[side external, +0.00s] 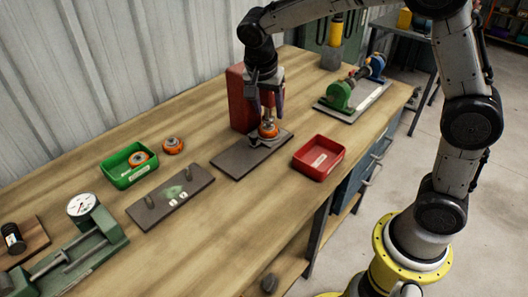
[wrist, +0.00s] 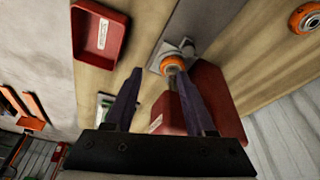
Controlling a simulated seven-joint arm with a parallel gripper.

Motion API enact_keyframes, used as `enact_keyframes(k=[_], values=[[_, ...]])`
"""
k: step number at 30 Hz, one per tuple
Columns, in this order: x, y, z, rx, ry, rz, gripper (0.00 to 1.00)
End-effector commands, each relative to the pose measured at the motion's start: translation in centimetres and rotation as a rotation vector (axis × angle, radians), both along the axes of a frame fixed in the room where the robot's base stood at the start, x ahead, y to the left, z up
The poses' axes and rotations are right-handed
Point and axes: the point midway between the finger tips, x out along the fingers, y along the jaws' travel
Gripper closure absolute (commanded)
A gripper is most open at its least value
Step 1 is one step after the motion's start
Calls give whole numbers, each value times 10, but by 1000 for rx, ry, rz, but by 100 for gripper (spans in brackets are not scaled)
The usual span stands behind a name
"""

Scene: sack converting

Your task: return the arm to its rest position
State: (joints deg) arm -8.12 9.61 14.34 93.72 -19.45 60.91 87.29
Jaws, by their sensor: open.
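My gripper (side external: 268,108) points down over the workbench, its two dark fingers apart and empty. Just below the fingertips, an orange ringed part (side external: 268,130) sits on a metal fixture on a dark plate (side external: 232,160). In the wrist view my gripper (wrist: 156,72) shows spread fingers, with the orange part (wrist: 172,65) just beyond the right fingertip. I cannot tell the exact gap between the fingertips and the part. The arm reaches over the bench from its yellow base at the right.
A red block (side external: 238,98) stands close behind the gripper; a red tray (side external: 319,158) lies to its right. A green tray (side external: 117,172) holds an orange part, with another (side external: 173,145) beside it. A pegged plate (side external: 150,210), gauge (side external: 81,205) and green-blue machine (side external: 340,95) are also on the bench.

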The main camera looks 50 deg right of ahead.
Motion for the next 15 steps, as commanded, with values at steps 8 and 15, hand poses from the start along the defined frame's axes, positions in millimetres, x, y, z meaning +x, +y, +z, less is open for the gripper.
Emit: enact_keyframes(k=[8,15], values=[[-104,-7,61,52,-42,467,45],[-191,-3,71,8,-113,871,45]])
